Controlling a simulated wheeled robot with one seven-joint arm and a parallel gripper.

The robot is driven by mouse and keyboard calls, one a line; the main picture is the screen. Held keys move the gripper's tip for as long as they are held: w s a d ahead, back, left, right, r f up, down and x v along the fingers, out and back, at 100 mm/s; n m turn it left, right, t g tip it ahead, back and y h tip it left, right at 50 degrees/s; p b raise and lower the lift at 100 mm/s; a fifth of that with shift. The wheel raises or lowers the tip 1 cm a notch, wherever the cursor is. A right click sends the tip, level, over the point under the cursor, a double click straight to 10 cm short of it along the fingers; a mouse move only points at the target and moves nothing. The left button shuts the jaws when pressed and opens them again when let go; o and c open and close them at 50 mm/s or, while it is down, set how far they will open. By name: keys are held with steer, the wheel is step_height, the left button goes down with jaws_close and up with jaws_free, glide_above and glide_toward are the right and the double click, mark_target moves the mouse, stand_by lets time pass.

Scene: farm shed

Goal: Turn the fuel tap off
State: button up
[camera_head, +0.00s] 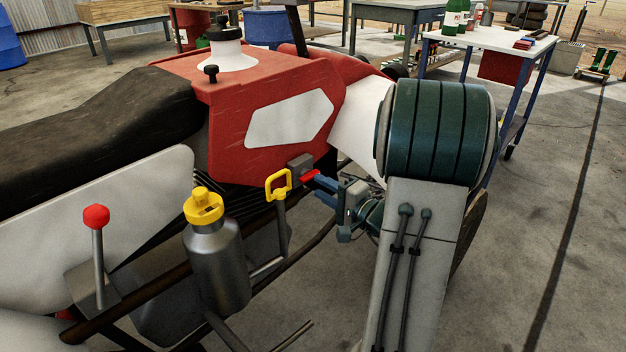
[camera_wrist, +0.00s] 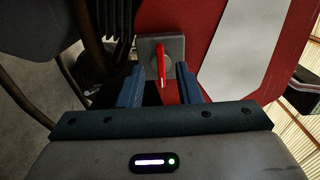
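The fuel tap is a small red lever (camera_head: 309,178) on a grey block (camera_head: 300,162) at the lower edge of the red tank. In the wrist view the red lever (camera_wrist: 161,64) stands out from its grey plate (camera_wrist: 175,47) and points toward my gripper. My gripper (camera_wrist: 159,77) is open, with one blue finger on each side of the lever and a visible gap to both. In the head view my gripper (camera_head: 319,184) reaches in from the right, its fingertips close to the lever. The head view does not show the far finger clearly.
A yellow loop handle (camera_head: 277,185) stands just left of the tap. A grey bottle with a yellow cap (camera_head: 218,262) and a red-knobbed lever (camera_head: 97,218) are further left. Dark tubes run below.

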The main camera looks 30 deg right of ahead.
steer(key=p+v, duration=0.1)
steer(key=v, duration=0.8)
steer(key=shift+s, duration=0.15)
steer(key=shift+r, duration=0.1)
steer(key=s+a+r+n+g+y+p, duration=0.2)
steer(key=s+a+r+n+g+p, duration=0.25)
steer(key=a+r+g+p, duration=0.5)
steer(key=s+a+r+n+g+y+p, duration=0.2)
steer(key=s+a+r+n+g+p, duration=0.3)
steer(key=a+r+p, duration=0.6)
step_height(320, 180, up, 19)
steer(key=s+d+n+h+p, duration=0.1)
steer(key=n+h+p, duration=0.3)
steer(key=h+p, duration=0.6)
steer(key=p, duration=0.9)
steer(key=shift+s+r, duration=0.25)
steer(key=shift+s, duration=0.15)
